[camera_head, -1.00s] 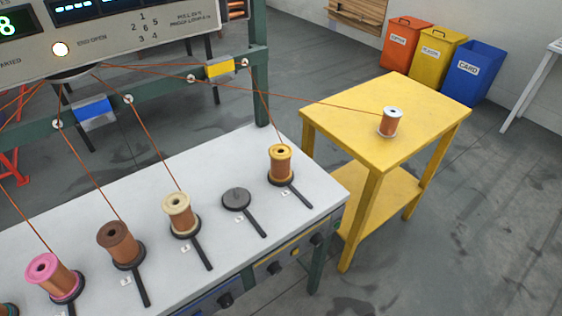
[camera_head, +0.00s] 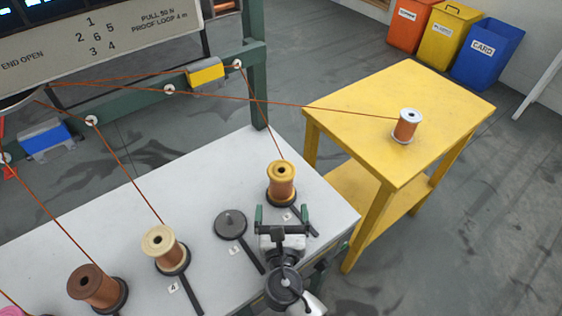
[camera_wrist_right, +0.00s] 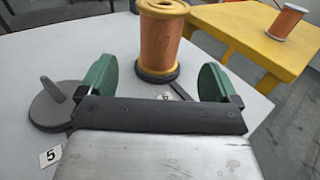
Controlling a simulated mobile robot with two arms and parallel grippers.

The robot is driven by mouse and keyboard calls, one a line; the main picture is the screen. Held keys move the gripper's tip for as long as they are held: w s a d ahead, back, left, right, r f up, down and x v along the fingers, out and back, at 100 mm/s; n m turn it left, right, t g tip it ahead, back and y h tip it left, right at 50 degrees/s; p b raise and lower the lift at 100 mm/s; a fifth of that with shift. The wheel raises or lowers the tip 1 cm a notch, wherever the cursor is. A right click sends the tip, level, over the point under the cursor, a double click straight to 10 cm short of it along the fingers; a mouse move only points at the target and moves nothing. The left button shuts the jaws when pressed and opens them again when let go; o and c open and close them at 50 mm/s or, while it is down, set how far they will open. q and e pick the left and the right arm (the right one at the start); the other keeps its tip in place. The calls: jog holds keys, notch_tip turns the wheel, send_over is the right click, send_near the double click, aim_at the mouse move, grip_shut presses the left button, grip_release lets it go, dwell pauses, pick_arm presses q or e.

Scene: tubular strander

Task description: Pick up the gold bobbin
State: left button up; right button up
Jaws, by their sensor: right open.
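The gold bobbin (camera_head: 281,183), with gold flanges and copper wire, stands upright on a dark round holder at the right end of the white bench (camera_head: 205,180). A copper wire runs up from it to the green frame. It also shows in the right wrist view (camera_wrist_right: 159,45), just beyond the fingers. My right gripper (camera_head: 281,215) is open and empty, with green finger pads, in front of the bobbin and apart from it. The right wrist view shows the two pads (camera_wrist_right: 157,80) spread with the bobbin ahead between them. My left gripper is not in view.
An empty holder with a peg (camera_head: 230,224) is left of the gold bobbin. Cream (camera_head: 163,247) and brown (camera_head: 94,287) bobbins stand further left. A yellow table (camera_head: 385,105) holds a white-flanged bobbin (camera_head: 405,126), with a wire stretched to it. Bins stand behind.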

aim_at(282, 190)
jog(key=w, duration=0.3)
jog(key=shift+w+a+r, duration=0.1)
jog(key=shift+w+r, duration=0.1)
jog(key=shift+r, duration=0.2)
jog(key=shift+w+f, duration=0.15)
jog(key=shift+w, duration=0.2)
jog(key=w+p, duration=0.1)
jog(key=w, duration=0.3)
jog(key=shift+w, duration=0.7)
jog(key=shift+c, duration=1.2)
jog(key=c, duration=1.2)
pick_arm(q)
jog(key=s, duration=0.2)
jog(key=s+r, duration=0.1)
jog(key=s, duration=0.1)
pick_arm(e)
jog(key=shift+c, duration=0.4)
